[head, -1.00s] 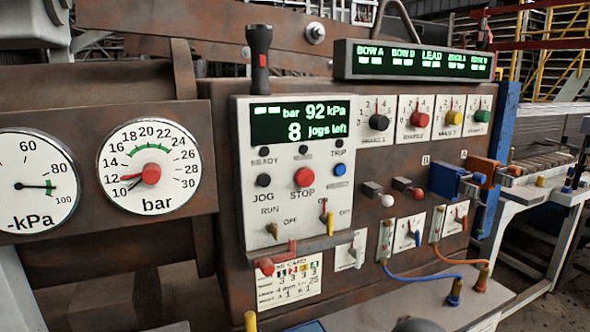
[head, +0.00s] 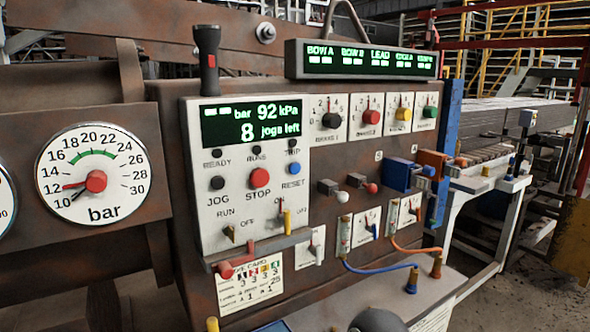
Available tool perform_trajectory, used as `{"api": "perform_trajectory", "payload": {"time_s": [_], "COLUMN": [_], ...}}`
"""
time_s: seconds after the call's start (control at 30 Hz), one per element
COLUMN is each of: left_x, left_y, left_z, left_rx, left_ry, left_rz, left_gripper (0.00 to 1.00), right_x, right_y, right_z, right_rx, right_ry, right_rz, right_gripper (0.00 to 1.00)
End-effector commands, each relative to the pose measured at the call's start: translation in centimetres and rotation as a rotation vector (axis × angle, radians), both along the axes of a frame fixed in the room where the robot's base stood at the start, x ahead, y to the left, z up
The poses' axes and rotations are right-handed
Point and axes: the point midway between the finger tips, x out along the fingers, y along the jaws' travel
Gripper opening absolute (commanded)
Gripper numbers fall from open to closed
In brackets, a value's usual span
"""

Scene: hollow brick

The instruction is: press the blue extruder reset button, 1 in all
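The blue reset button (head: 294,169) sits on the white control panel (head: 208,190), at its right side, just above the word RESET and below the TRIP lamp. It stands clear, with nothing in front of it. The red STOP button (head: 260,178) is to its left and the black JOG button (head: 218,183) is further left. The green display (head: 251,123) above reads 92 kPa and 8 jogs left. Neither of my grippers can be seen.
A red-handled bar (head: 262,253) juts out along the panel's lower edge, with a yellow-handled switch (head: 287,222) just above it. Selector knobs (head: 371,117) line the upper right. Blue and orange hoses (head: 380,269) loop below right. A pressure gauge (head: 93,176) is at left.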

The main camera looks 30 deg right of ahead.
Motion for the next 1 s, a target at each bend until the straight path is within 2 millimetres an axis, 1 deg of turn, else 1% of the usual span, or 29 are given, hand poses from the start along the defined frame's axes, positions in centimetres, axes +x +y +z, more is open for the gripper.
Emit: {"api": "perform_trajectory", "payload": {"time_s": [0.03,0.1,1.0], "left_x": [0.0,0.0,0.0], "left_y": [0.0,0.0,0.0], "left_z": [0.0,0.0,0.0], "left_rx": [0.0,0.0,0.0], "left_ry": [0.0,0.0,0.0], "left_rz": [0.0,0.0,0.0], "left_gripper": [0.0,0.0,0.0], "right_x": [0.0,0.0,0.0], "right_y": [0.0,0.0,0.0], "right_z": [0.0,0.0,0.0], "right_rx": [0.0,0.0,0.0], "right_ry": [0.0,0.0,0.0], "right_rz": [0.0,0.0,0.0], "right_gripper": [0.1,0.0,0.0]}}
